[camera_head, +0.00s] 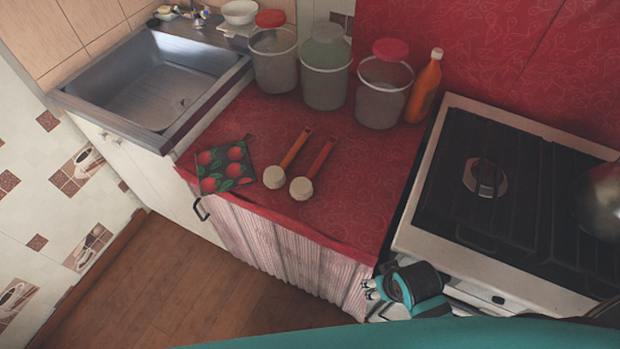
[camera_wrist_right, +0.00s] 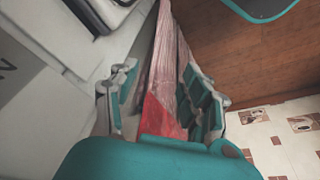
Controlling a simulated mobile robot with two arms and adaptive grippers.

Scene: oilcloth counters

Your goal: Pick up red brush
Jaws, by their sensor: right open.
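Two brushes with round pale heads lie side by side on the red counter (camera_head: 240,120). The red brush (camera_head: 321,159) is the right one, with a red handle pointing up and to the right. The other brush (camera_head: 295,149) has an orange handle. My right gripper (camera_head: 371,289) is low in front of the stove, below and to the right of the brushes and apart from them. In the right wrist view the right gripper (camera_wrist_right: 160,100) is open and empty, with the curtain and a red strip between its fingers. My left gripper is not in view.
A strawberry-patterned cloth (camera_head: 224,167) lies left of the brushes. Several lidded buckets (camera_head: 325,85) and an orange bottle (camera_head: 424,88) stand behind them. A sink (camera_head: 160,85) is at left, a stove (camera_head: 430,195) at right.

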